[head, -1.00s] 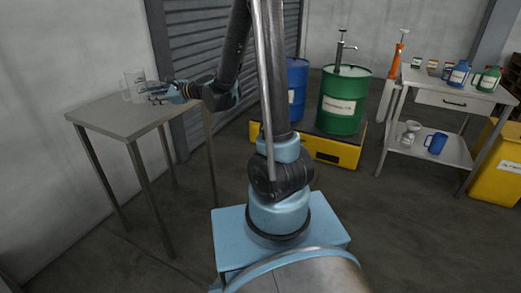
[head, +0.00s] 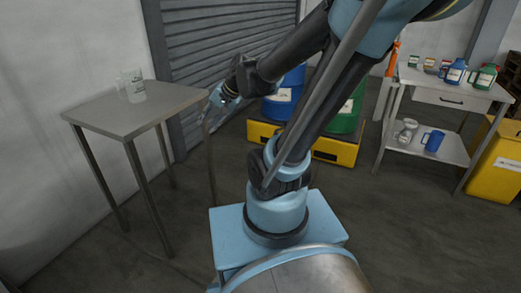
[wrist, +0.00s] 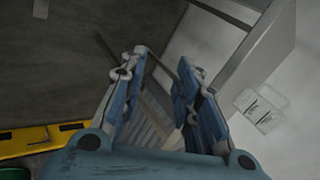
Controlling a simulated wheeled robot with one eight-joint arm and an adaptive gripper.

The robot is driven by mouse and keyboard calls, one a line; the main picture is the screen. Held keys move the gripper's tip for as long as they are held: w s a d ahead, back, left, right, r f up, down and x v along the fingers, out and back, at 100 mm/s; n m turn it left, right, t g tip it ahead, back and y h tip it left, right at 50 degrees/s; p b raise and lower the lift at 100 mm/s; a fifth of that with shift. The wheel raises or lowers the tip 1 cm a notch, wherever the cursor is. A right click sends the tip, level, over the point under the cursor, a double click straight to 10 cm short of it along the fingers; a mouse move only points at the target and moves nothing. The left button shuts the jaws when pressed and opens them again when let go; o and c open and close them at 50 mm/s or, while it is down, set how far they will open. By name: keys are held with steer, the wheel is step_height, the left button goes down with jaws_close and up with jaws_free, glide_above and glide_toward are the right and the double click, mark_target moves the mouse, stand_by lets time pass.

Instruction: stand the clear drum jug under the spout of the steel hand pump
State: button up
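The clear drum jug (head: 134,88) stands upright on the grey table at the left in the head view. A clear labelled vessel, which looks like this jug (wrist: 260,108), shows at the right of the wrist view, outside the fingers. My gripper (head: 209,118) hangs off the table's right side, apart from the jug. In the wrist view my gripper (wrist: 168,62) has its fingers spread with nothing between them. The steel hand pump is hidden behind my arm. Part of the green drum (head: 346,118) shows below the arm.
The grey table (head: 118,122) has bare room around the jug. A blue drum (head: 279,106) stands beside the green one on a yellow pallet (head: 335,151).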

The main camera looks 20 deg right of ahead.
steer(key=s+d+f+n+g+h, duration=0.1)
steer(key=s+d+f+n+h, duration=0.1)
steer(key=s+d, duration=0.4)
steer(key=s+d+f+n+g+h, duration=0.1)
steer(key=s+d+f+n+h, duration=0.2)
steer(key=s+d, duration=0.4)
steer(key=shift+s+d+f+h, duration=0.25)
steer(key=shift+d+f+h, duration=0.15)
steer(key=shift+d, duration=0.4)
steer(key=shift+s+d, duration=0.3)
steer(key=shift+d, duration=0.05)
steer(key=shift+c, duration=1.3)
